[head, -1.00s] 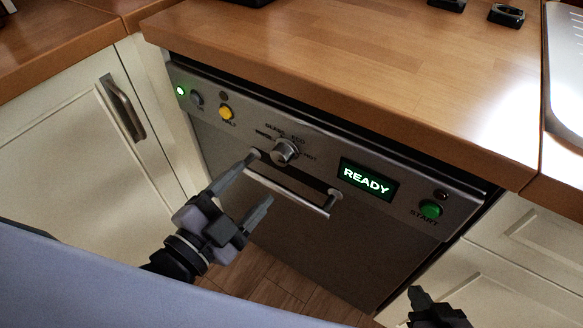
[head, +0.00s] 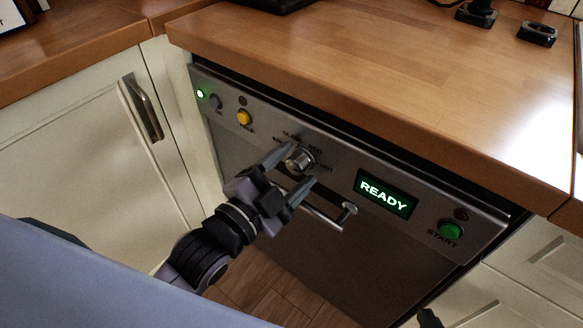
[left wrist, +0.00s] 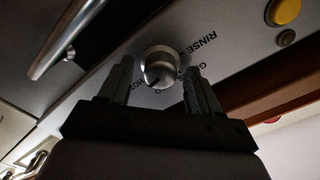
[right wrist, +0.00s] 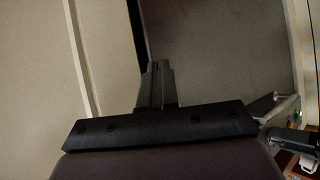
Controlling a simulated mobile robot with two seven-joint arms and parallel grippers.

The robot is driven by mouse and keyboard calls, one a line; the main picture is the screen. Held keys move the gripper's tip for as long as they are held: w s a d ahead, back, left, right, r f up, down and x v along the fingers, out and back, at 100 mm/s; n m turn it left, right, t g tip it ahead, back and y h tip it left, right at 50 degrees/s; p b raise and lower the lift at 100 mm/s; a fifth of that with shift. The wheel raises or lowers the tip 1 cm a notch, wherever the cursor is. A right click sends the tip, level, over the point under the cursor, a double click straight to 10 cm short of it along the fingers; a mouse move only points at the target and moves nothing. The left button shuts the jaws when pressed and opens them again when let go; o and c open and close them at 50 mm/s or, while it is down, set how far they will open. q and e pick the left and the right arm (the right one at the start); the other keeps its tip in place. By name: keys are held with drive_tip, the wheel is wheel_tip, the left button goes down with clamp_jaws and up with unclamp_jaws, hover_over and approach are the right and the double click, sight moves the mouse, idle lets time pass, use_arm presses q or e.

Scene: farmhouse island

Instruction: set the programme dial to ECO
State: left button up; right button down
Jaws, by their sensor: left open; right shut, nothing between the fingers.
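The programme dial (head: 299,160) is a round silver knob on the dishwasher's grey control panel, with small printed labels around it, ECO at its upper right. It also shows in the left wrist view (left wrist: 159,66), where the RINSE label is readable and the others are partly hidden. My left gripper (head: 304,162) is open, its fingers on either side of the dial; in the left wrist view the dial lies just beyond the fingertips, and I cannot tell whether they touch it. My right gripper (right wrist: 156,68) is shut and empty, low in front of the cabinets, away from the dial.
The door handle (head: 318,213) runs just below the dial. A yellow button (head: 244,118) is to the left; the READY display (head: 386,194) and green START button (head: 451,230) are to the right. The wooden worktop (head: 380,80) overhangs the panel.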

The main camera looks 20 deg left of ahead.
use_arm(q)
drive_tip(key=shift+w, duration=0.15)
drive_tip(key=c, duration=1)
